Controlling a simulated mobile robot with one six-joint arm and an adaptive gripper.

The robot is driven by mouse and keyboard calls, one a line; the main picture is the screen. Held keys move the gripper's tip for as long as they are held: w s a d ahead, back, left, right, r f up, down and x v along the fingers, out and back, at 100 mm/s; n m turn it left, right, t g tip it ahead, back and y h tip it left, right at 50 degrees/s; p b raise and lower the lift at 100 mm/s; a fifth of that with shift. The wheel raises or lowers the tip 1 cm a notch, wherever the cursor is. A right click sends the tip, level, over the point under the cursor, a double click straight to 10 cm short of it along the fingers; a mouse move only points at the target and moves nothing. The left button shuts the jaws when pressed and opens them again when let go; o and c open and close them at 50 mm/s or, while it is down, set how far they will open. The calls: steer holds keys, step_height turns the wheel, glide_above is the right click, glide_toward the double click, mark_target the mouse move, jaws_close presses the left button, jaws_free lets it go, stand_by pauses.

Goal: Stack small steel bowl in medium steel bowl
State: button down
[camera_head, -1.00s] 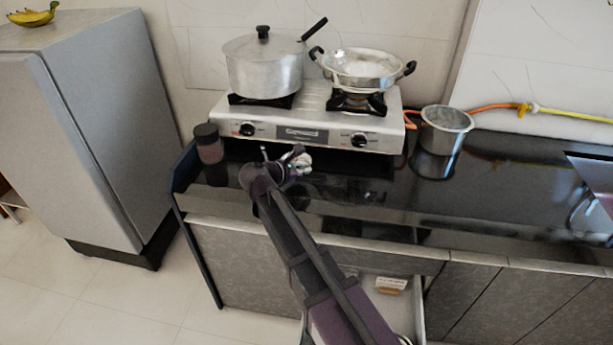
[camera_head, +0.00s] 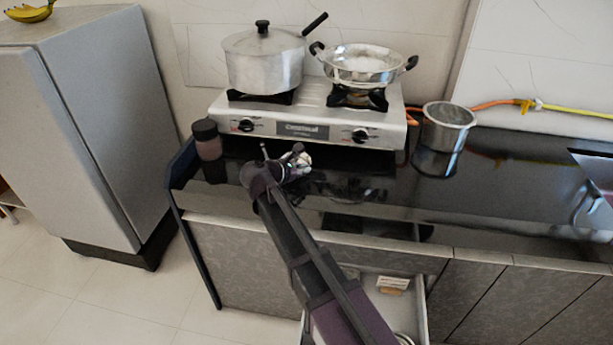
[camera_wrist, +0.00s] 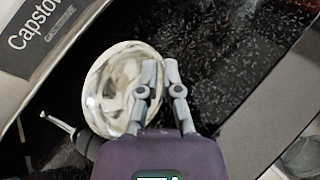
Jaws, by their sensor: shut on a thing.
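A shiny steel bowl (camera_wrist: 112,85) fills the left middle of the wrist view, its round mouth facing the camera. My gripper (camera_wrist: 160,72) is shut on its right rim, one finger over the inside and the other at the outer side. I cannot tell its size from this view, nor whether a second bowl lies inside or under it. In the head view my gripper (camera_head: 290,160) is over the black counter in front of the stove, with a small shiny part of the bowl (camera_head: 304,160) showing beyond it. I cannot make out a separate second bowl on the counter.
The stove (camera_head: 302,128) carries a lidded pot (camera_head: 263,65) and a two-handled pan (camera_head: 362,66). A dark jar (camera_head: 207,140) stands left, a steel pot (camera_head: 447,127) right. An open drawer (camera_head: 420,310) lies below. The counter right of my gripper is mostly clear.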

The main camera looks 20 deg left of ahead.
steer(key=shift+f, duration=0.4)
steer(key=c, duration=0.8)
jaws_free()
steer(key=shift+s+r, duration=0.1)
steer(key=p+v, duration=0.4)
steer(key=v, duration=0.6)
steer(key=shift+r, duration=0.15)
steer(key=shift+p+v, duration=0.3)
steer(key=shift+v, duration=0.55)
